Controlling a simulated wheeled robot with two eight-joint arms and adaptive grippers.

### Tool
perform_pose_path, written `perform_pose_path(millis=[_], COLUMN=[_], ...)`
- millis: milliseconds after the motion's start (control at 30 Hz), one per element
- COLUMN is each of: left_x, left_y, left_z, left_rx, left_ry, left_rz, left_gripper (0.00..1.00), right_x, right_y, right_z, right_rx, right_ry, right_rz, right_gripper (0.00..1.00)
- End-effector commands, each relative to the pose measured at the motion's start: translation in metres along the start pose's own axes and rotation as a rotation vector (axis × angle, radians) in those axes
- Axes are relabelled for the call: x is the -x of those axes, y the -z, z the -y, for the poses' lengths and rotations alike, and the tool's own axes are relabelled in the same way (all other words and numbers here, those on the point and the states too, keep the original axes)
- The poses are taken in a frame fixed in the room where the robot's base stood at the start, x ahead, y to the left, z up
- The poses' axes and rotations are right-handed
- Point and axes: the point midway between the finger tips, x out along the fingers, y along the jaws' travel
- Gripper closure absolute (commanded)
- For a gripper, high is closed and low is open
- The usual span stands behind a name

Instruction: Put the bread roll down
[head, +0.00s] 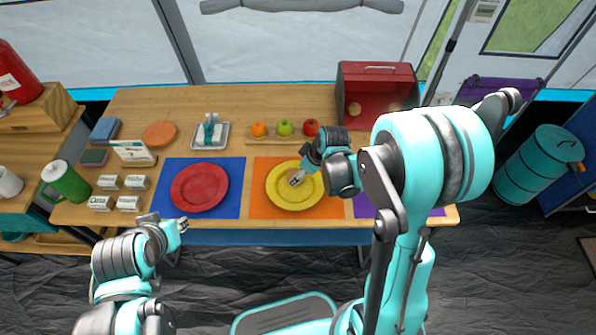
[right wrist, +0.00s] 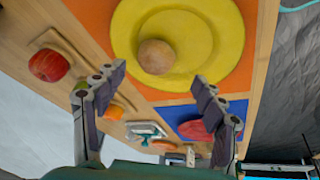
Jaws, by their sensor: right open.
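The bread roll (right wrist: 155,56) is round and brown and rests on the yellow plate (right wrist: 197,66) in the right wrist view. The yellow plate (head: 312,195) lies on the orange mat (head: 262,208) in the head view, where the right arm partly covers the roll. My right gripper (right wrist: 162,82) is open, its fingers apart with nothing between them, close to the roll. In the head view the right gripper (head: 297,176) is over the yellow plate. My left gripper (head: 183,225) is at the table's front edge near the blue mat; its jaw opening is too small to judge.
A red plate (head: 199,187) lies on the blue mat (head: 232,205). An open red bread bin (head: 377,72) stands at the back right with rolls inside. A board with an orange, a green apple and a red apple (head: 311,127) is behind the yellow plate.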

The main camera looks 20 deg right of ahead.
Motion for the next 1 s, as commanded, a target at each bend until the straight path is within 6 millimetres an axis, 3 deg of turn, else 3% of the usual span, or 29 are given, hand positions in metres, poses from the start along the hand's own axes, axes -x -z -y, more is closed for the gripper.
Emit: perform_pose_path(millis=[33,100,467,800,1000], left_x=[0.007,0.011,0.018,0.018,0.018], left_y=[0.005,0.008,0.013,0.013,0.013], left_z=[0.000,0.000,0.000,0.000,0.000], left_rx=[0.000,0.000,0.000,0.000,0.000], left_ry=[0.000,0.000,0.000,0.000,0.000], left_rz=[0.000,0.000,0.000,0.000,0.000], left_gripper=[0.72,0.72,0.72,0.72,0.72], right_x=[0.016,0.029,0.071,0.171,0.207], right_y=[0.001,0.001,0.001,-0.013,-0.035], right_z=[0.000,0.000,0.005,0.046,0.071], right_rx=[-0.001,-0.001,-0.039,-0.349,-0.520], right_ry=[0.000,0.000,-0.020,-0.162,-0.226], right_rz=[0.000,0.000,-0.003,-0.070,-0.141], right_gripper=[0.29,0.29,0.29,0.29,0.29])
